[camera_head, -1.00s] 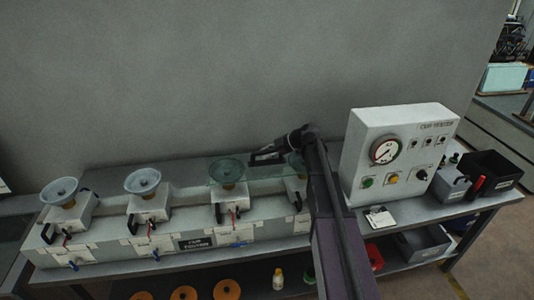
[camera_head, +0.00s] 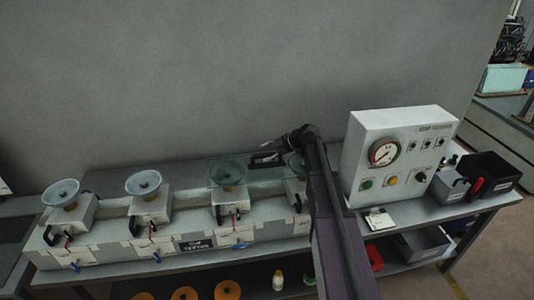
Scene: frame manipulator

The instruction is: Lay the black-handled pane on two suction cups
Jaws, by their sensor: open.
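The clear, greenish pane (camera_head: 246,170) lies over the two right-hand suction cups of the row, seen in the head view. One of these cups (camera_head: 227,184) shows through the glass; the other cup (camera_head: 295,166) is partly hidden behind my arm. The pane's black handle (camera_head: 265,161) stands on its upper side, left of my wrist. My gripper (camera_head: 279,144) is open right at the handle, and I cannot tell whether it touches it. The two left cups, the far-left cup (camera_head: 61,192) and its neighbour (camera_head: 143,182), are bare.
A white tester box (camera_head: 400,150) with a gauge stands close to the right of my arm. A grey wall (camera_head: 230,70) rises behind the bench. Orange discs (camera_head: 185,294) lie on the lower shelf.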

